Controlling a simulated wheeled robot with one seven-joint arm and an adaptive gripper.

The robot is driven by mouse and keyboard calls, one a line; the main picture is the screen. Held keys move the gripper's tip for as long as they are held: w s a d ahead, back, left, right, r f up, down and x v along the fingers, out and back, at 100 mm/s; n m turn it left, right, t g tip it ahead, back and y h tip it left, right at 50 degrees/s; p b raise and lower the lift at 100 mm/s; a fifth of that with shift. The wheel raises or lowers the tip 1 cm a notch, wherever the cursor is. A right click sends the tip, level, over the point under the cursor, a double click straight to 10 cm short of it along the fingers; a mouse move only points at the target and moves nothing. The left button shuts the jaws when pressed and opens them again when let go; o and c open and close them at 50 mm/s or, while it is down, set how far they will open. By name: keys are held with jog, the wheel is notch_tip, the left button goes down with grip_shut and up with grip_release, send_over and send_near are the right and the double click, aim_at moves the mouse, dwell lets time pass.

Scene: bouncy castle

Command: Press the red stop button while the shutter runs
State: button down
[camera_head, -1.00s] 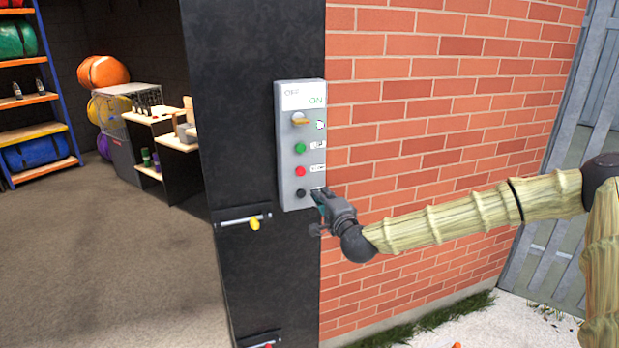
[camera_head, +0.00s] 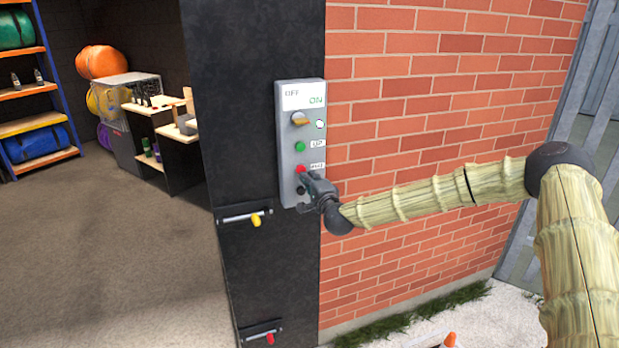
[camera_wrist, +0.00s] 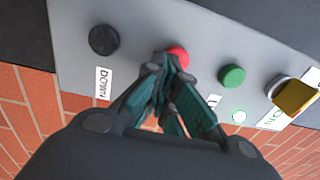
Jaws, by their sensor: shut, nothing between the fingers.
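A grey control box (camera_head: 285,125) is mounted on the black post beside the brick wall. Its red button (camera_head: 300,169) sits below the green button (camera_head: 300,146) and above the black button (camera_head: 301,190). My gripper (camera_head: 304,177) is shut and empty, its fingertips at the red button. In the wrist view the red button (camera_wrist: 180,57) shows just beyond the closed fingertips (camera_wrist: 172,62), which partly cover it. I cannot tell whether they touch it. The black button (camera_wrist: 104,40) is labelled DOWN. The yellow selector switch (camera_head: 300,121) is above the green button.
Two latches, one with a yellow knob (camera_head: 256,220) and one with a red knob (camera_head: 269,339), are on the black post (camera_head: 240,160) below the box. The brick wall (camera_head: 420,120) is close to my arm. The doorway at left is open, with shelves (camera_head: 30,90) inside.

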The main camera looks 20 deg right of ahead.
jog(key=shift+w, duration=0.1)
jog(key=shift+w+r+b, duration=0.3)
jog(key=shift+w+b, duration=0.5)
jog(key=shift+b, duration=0.65)
jog(key=s+f+b, duration=0.1)
jog(key=s+b, duration=0.4)
jog(key=s, duration=0.9)
jog(key=shift+d, duration=0.4)
jog(key=shift+s, duration=0.1)
